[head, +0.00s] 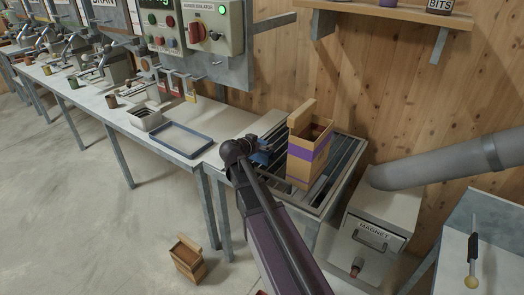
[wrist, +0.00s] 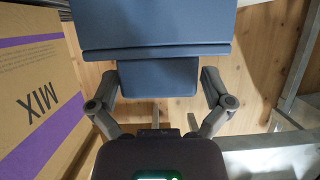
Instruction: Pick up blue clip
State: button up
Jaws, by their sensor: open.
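The blue clip (wrist: 158,30) fills the upper middle of the wrist view, a broad dark blue piece with a ridge and a narrower lower tab. My gripper (wrist: 160,84) is open, with one finger on each side of that tab and a visible gap at both sides. In the head view the blue clip (head: 261,158) is small and partly hidden by my gripper (head: 266,149), at the left end of the slatted grate. My arm crosses the lower middle of that view.
A brown box with a purple band (head: 302,167) stands on the grate (head: 345,163), close right of my gripper; its MIX side (wrist: 38,95) fills the wrist view's left. A blue-rimmed tray (head: 180,138) lies on the bench at left. A grey pipe (head: 450,162) slants in from the right.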

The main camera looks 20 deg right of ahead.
jog(key=c, duration=0.7)
jog(key=shift+r, duration=0.15)
notch_tip(320, 180, up, 10)
jog(key=p, duration=1)
dwell(0.6)
